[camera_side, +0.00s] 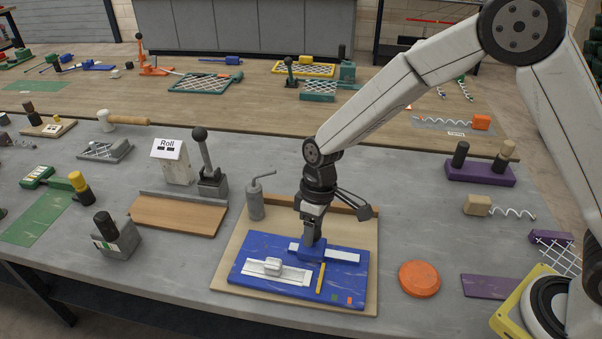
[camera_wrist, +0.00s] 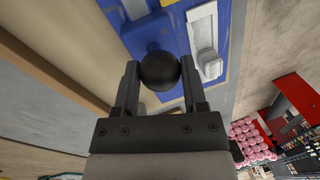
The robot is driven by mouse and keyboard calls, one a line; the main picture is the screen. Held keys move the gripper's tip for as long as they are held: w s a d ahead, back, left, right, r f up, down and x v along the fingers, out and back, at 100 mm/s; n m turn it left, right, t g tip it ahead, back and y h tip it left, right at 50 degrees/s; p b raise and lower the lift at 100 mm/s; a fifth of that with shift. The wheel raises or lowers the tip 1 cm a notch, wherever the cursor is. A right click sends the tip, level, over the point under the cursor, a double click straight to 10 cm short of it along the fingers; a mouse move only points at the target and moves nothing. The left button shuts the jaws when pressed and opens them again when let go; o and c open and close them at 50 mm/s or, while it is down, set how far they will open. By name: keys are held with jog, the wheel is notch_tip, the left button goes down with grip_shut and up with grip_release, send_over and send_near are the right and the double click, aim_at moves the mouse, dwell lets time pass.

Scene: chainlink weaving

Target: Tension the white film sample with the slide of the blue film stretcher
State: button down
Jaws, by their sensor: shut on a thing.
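The blue film stretcher (camera_side: 247,253) lies flat on a tan board. A pale strip (camera_side: 345,256) runs along its rear part, under the blue slide (camera_side: 313,250). A second white strip, which looks like the film sample (camera_side: 296,276), lies along the front with a small white block (camera_side: 272,266) on it. My gripper (camera_side: 312,222) points down at the slide. In the wrist view my gripper (camera_wrist: 160,75) is shut on the slide's round black knob (camera_wrist: 160,69). The film strip (camera_wrist: 203,28) and block (camera_wrist: 209,64) show to its right. My fingers hide the knob in the side view.
A grey canister (camera_side: 255,203) with a bent spout stands on the board's back left. An orange disc (camera_side: 419,279) lies right of the board. A black-knobbed lever (camera_side: 204,155) stands behind left. A yellow bar (camera_side: 320,278) lies on the stretcher. The bench between board and disc is clear.

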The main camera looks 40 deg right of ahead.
jog(key=shift+s+d, duration=1.15)
jog(key=shift+s, duration=0.05)
jog(key=shift+c, duration=0.7)
grip_release()
jog(key=shift+r, duration=0.15)
notch_tip(320, 180, up, 7)
jog(key=d, duration=0.1)
jog(key=shift+w+d+r, duration=0.15)
jog(key=shift+w+r, duration=0.05)
jog(key=shift+w, duration=0.2)
jog(key=shift+d, duration=0.1)
